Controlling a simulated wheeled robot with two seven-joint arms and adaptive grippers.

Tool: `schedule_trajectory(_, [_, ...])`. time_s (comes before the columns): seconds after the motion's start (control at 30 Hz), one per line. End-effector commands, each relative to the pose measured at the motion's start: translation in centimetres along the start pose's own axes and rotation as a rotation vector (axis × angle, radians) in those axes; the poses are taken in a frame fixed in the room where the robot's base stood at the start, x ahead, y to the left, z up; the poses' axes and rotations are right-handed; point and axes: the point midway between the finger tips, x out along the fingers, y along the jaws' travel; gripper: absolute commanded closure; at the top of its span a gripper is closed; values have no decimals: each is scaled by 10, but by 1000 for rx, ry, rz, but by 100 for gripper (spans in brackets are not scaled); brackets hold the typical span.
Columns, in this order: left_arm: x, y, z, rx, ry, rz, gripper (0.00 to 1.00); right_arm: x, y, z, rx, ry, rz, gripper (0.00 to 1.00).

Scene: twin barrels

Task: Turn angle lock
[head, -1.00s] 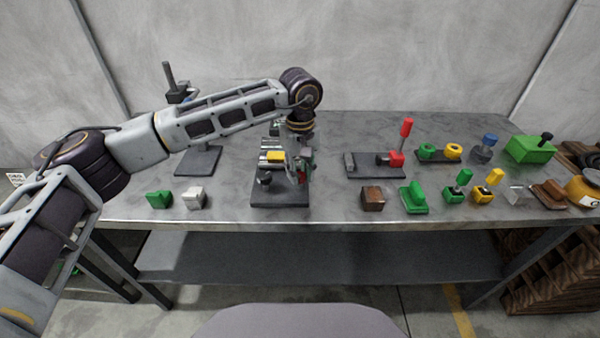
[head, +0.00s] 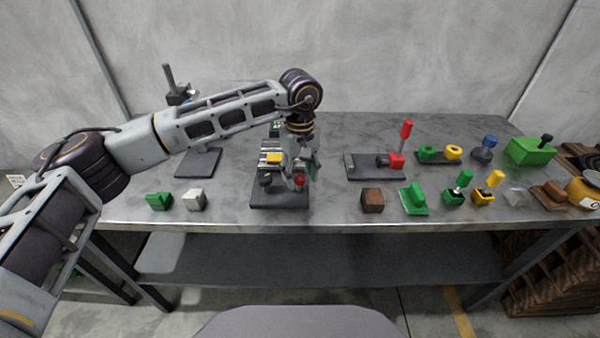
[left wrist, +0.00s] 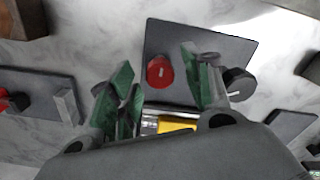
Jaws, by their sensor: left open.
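A device on a dark square base plate (head: 280,202) stands near the table's front edge, left of centre. It has a yellow block (head: 274,158), a red round knob (head: 300,181) and a black knob (head: 265,181). Which part is the angle lock, I cannot tell for certain. In the left wrist view the red knob (left wrist: 160,71) and the black knob (left wrist: 238,83) each show a pale mark. My left gripper (head: 302,164) is open over the device's right side. Its green-padded fingers (left wrist: 160,88) are apart, with the red knob seen between them; contact is not visible. My right gripper is out of view.
A plate with a red upright handle (head: 404,132) stands to the right. A brown block (head: 372,200) and several coloured parts line the table's right side. Green (head: 158,201) and white (head: 194,199) blocks lie at the left.

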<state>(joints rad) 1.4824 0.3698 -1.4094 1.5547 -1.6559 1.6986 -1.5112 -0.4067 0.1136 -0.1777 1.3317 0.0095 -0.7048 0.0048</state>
Motion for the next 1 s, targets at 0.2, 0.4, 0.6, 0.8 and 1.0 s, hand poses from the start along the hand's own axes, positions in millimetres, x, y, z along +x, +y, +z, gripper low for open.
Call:
schedule_trajectory(0.2, [-14,0,0,0,1,1,50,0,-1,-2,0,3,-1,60])
schedule_trajectory(0.4, [-39,1,0,0,1,2,50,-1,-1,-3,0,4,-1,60])
schedule_trajectory(0.6, [-69,1,0,0,2,3,50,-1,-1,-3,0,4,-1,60])
schedule_trajectory(0.8, [-97,1,0,0,2,2,50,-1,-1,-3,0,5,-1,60])
schedule_trajectory(1.0, [-114,1,0,0,1,1,50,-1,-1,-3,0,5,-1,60])
